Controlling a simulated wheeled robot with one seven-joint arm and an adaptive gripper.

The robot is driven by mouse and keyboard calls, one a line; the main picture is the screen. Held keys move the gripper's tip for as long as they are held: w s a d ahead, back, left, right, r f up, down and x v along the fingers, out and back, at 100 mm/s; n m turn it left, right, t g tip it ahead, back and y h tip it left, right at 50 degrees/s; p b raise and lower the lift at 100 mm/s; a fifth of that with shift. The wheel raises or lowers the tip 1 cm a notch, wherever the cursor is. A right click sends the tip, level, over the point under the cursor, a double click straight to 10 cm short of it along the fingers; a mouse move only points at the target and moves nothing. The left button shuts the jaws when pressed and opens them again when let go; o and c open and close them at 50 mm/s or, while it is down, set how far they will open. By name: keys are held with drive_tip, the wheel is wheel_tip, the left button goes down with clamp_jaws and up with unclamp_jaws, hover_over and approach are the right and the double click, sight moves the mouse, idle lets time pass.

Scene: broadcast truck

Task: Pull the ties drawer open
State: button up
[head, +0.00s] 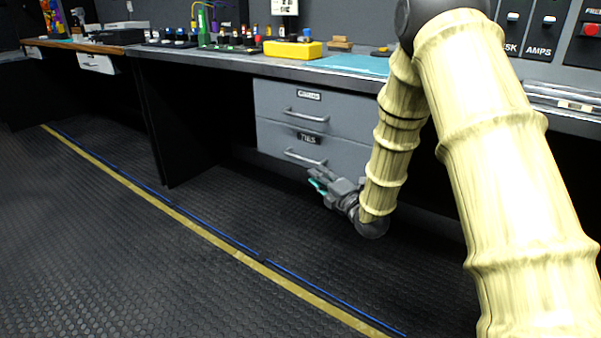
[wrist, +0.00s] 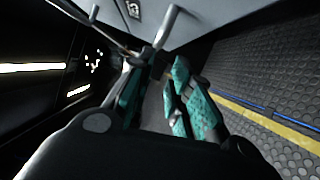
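The ties drawer (head: 275,142) is the lower of two grey drawers under the desk. A dark label (head: 308,138) on it seems to read TIES, and its front looks flush with the upper drawer. Its bar handle (head: 305,158) is on the front. My gripper (head: 316,181) is just below and right of this handle. In the wrist view a metal handle (wrist: 158,38) reaches close to my gripper (wrist: 150,88). The teal-padded fingers are apart with a gap between them. Whether they touch the handle cannot be told.
The upper drawer (head: 345,108) has its own handle (head: 307,115) and a white label. The worktop (head: 230,58) above holds a yellow box (head: 292,49) and several small items. The rubber floor (head: 230,290) is clear, with a yellow stripe (head: 195,227) and blue line.

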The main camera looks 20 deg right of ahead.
sight(301, 158)
drive_tip(key=shift+n, duration=0.3)
drive_tip(key=b+x, duration=0.1)
drive_tip(key=x, duration=0.2)
drive_tip(key=b+x, duration=0.1)
drive_tip(key=x, duration=0.2)
drive_tip(key=b+x, duration=0.2)
drive_tip(key=x, duration=0.1)
drive_tip(key=shift+w+r, duration=0.2)
drive_tip(key=shift+r, duration=0.15)
drive_tip(key=shift+x, duration=0.85)
drive_tip(key=shift+r, duration=0.15)
clamp_jaws()
